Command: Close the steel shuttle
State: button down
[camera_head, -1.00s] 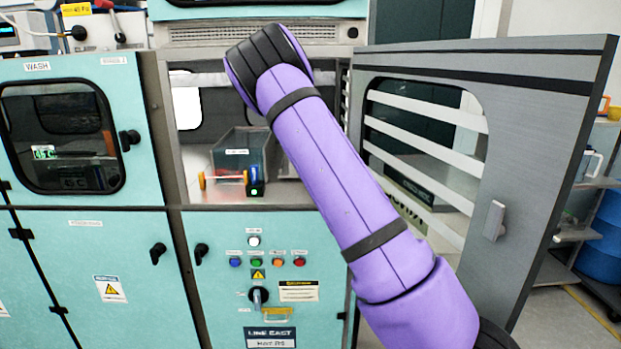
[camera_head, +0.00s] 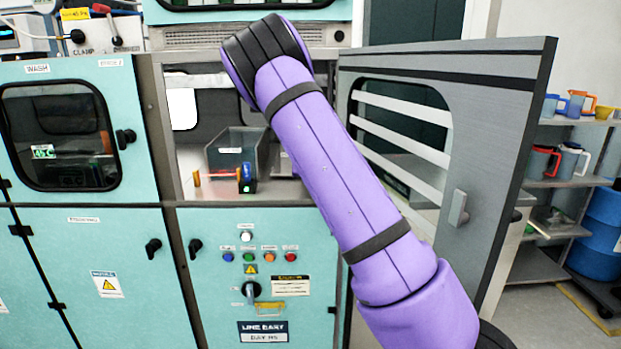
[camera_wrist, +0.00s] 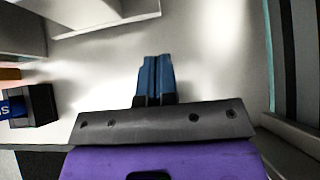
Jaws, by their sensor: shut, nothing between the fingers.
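The steel shuttle appears to be the grey louvred door (camera_head: 490,120) on the right in the head view. It stands open, hinged beside the open bay (camera_head: 190,150), with a pale handle (camera_head: 458,208) on its face. In the head view my purple arm crosses in front of the bay and door, and hides my gripper. In the wrist view my gripper (camera_wrist: 156,78) is shut and empty, its blue fingers against a pale surface. I cannot tell whether it touches the door.
The bay holds a grey bin (camera_head: 238,150) and a small black block with a blue top (camera_head: 247,180). Teal cabinets (camera_head: 80,250) stand left. A shelf with jugs (camera_head: 572,160) and a blue barrel (camera_head: 605,230) stand right, behind the door.

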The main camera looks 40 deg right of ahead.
jog(key=v, duration=0.8)
jog(key=shift+s+a+r, duration=0.2)
jog(key=shift+s+a, duration=0.1)
